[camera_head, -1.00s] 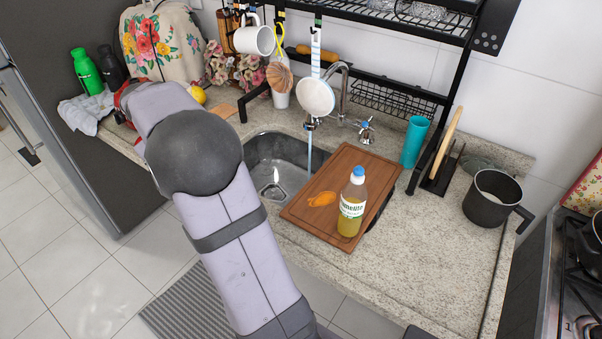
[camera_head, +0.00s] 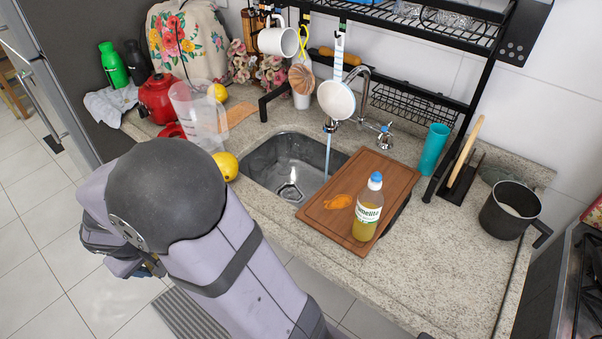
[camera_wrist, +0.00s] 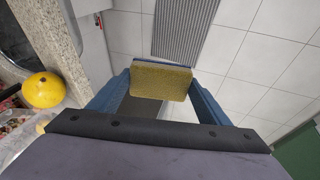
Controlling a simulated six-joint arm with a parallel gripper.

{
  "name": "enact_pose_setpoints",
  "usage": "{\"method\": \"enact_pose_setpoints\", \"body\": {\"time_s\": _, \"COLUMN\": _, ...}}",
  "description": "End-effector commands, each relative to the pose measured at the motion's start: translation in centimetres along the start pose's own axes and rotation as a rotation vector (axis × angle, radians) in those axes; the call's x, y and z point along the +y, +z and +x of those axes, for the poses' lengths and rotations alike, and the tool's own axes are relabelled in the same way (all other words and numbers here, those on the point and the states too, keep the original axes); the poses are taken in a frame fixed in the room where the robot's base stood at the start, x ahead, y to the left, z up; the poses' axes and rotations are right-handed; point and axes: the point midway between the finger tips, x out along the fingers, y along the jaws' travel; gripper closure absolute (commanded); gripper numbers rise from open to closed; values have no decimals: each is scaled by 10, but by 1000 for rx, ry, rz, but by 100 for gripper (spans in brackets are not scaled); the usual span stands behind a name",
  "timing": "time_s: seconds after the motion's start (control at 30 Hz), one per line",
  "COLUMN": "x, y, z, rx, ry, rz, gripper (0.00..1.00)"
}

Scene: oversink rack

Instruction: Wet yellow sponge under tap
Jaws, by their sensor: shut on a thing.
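My gripper (camera_wrist: 162,72) is shut on the yellow sponge (camera_wrist: 163,82) in the wrist view, with the sponge between its two blue fingers. Grey floor tiles and a striped mat lie below and beyond it. In the head view my gripper is mostly hidden behind my arm at the lower left, out in front of the counter, and the sponge cannot be made out. The tap (camera_head: 363,92) stands behind the sink (camera_head: 268,160). A thin stream of water (camera_head: 328,155) runs from it into the basin.
A clear jug (camera_head: 203,112), red kettle (camera_head: 157,97) and yellow fruit (camera_head: 226,165) stand left.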

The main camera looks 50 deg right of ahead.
Motion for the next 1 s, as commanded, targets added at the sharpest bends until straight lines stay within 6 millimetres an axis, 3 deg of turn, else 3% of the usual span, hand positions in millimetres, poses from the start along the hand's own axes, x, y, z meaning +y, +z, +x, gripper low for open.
{"method": "enact_pose_setpoints", "body": {"time_s": 1.0, "x": 1, "y": 7, "z": -2, "rx": 0, "ry": 0, "rz": 1, "gripper": 47}}
